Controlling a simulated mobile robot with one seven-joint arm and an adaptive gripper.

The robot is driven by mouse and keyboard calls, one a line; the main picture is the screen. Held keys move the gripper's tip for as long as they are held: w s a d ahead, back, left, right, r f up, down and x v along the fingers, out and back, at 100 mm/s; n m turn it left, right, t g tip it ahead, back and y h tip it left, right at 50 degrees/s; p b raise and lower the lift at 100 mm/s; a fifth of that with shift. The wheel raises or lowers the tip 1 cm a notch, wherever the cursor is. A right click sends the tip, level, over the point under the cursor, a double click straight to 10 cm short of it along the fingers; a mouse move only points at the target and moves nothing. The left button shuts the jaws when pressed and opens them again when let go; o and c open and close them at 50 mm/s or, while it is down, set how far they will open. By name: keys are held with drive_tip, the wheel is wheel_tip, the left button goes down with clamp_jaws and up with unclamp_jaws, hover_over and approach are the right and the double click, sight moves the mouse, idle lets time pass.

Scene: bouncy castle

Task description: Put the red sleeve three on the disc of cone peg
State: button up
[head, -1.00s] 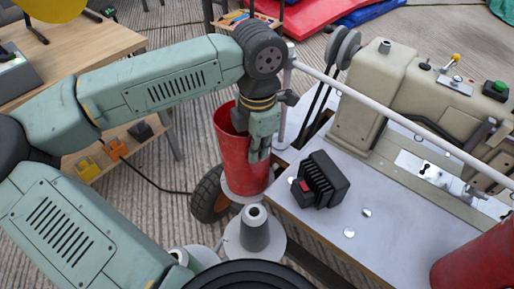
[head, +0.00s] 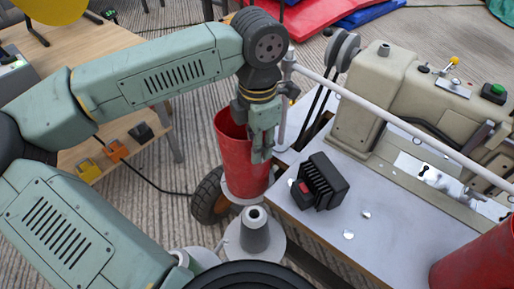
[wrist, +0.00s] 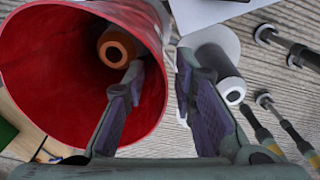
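A red sleeve (head: 240,165) stands upright in the head view, its foot on a pale disc (head: 233,196). In the wrist view the sleeve (wrist: 45,95) opens towards the camera, with an orange-brown hollow peg (wrist: 116,47) inside it. My gripper (head: 262,155) is at the sleeve's right rim; it also shows in the wrist view (wrist: 160,62). One finger is inside the sleeve and one outside, with visible gaps to the wall. A bare grey cone peg (head: 255,232) on another pale disc (head: 275,250) stands in front; this peg also shows in the wrist view (wrist: 222,72).
A second red sleeve (head: 480,262) stands at the lower right. A grey worktop (head: 375,240) holds a black ribbed block (head: 322,182) and a beige machine (head: 395,90). A pale rail (head: 390,112) crosses right of my gripper. A wooden desk (head: 100,45) is at left.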

wheel_tip(320, 180, up, 10)
drive_tip(key=p, duration=0.1)
drive_tip(key=shift+f, duration=0.2)
